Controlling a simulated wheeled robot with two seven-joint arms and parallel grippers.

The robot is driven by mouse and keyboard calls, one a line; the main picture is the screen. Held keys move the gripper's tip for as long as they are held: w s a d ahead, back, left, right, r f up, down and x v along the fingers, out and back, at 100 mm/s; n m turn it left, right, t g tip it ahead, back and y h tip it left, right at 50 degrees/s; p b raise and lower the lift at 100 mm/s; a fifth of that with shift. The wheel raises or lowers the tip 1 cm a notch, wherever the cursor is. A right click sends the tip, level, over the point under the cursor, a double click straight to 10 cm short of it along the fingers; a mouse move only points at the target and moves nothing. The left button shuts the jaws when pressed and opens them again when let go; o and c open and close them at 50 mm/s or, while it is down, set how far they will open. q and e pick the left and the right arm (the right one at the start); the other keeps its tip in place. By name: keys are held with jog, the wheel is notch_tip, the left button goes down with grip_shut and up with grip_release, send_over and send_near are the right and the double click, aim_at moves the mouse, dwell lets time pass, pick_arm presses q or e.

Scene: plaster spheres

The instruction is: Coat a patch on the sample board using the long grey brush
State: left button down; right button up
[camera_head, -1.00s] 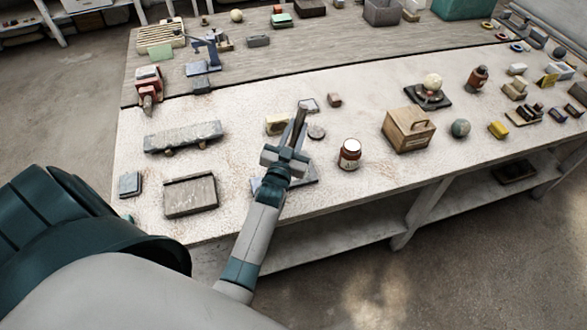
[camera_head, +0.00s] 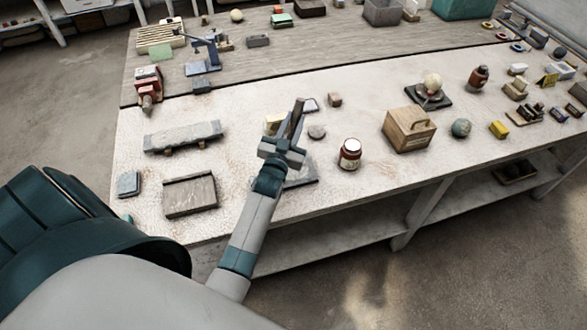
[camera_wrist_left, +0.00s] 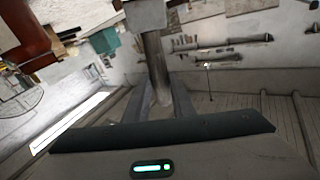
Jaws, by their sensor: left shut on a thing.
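My left gripper (camera_head: 290,135) is shut on a long grey brush (camera_head: 297,114), held tilted above the light worktable. The brush's grey shaft also shows between the fingers in the left wrist view (camera_wrist_left: 155,65). The brush's working end is hard to make out. A long rough grey slab (camera_head: 183,137) lies on low supports to the left of the gripper. A flat wooden board with a raised edge (camera_head: 190,196) lies nearer the front edge. A grey plate (camera_head: 303,174) is partly hidden behind my wrist. I cannot tell which is the sample board. My right gripper is not in view.
A brown jar with a white lid (camera_head: 349,154) and a wooden box with a handle (camera_head: 409,129) stand to the right. A small grey block (camera_head: 129,184) lies at the left edge. The table between slab and gripper is clear.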

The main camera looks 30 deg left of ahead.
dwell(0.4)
pick_arm(q)
jog(key=shift+s+d+r+p, duration=0.45)
jog(key=shift+d+p, duration=0.1)
jog(key=shift+p, duration=0.1)
jog(key=shift+s+d+r, duration=0.25)
jog(key=shift+s+d, duration=0.05)
jog(key=shift+r, duration=1.2)
jog(key=shift+r, duration=0.15)
notch_tip(320, 180, up, 4)
jog(key=shift+f, duration=0.1)
